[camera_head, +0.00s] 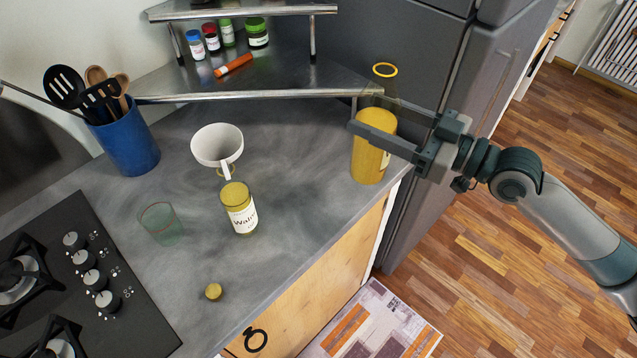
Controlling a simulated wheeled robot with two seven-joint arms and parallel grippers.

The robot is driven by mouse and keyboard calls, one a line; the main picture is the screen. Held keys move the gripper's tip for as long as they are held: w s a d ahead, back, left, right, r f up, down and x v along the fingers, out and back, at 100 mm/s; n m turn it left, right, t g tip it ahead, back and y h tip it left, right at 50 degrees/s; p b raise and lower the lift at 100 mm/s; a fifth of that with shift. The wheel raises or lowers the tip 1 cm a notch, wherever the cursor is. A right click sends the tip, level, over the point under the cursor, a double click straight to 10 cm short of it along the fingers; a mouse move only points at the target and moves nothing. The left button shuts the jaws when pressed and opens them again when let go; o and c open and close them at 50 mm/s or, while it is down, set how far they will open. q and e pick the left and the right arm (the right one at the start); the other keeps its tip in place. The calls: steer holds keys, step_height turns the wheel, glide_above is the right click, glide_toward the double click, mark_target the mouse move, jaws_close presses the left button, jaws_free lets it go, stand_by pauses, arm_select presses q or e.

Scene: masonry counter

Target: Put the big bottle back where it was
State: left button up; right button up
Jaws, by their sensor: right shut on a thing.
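The big bottle (368,162) is clear with a yellow-orange filling, a narrow neck and a yellow ring at its top. It is upright at the right end of the grey counter (290,185), near the edge beside the fridge. My right gripper (368,116) comes in from the right with its fingers around the bottle's upper body and is shut on it. I cannot tell whether the bottle's base touches the counter. My left gripper is not in view.
A metal shelf (320,84) with spice jars is behind. A blue utensil holder (128,143) and a hob (75,290) are left.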

steer(key=shift+d+r, duration=0.1)
steer(key=shift+d, duration=0.1)
steer(key=shift+w+a+f, duration=0.1)
steer(key=shift+a+f, duration=0.15)
steer(key=shift+a, duration=0.25)
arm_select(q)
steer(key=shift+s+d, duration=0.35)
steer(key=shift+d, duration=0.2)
arm_select(e)
steer(key=w+a+f, duration=0.3)
steer(key=a+f, duration=0.3)
steer(key=a, duration=0.4)
steer(key=shift+w+a+f, duration=0.15)
steer(key=shift+w+f, duration=0.05)
steer(key=shift+f, duration=0.05)
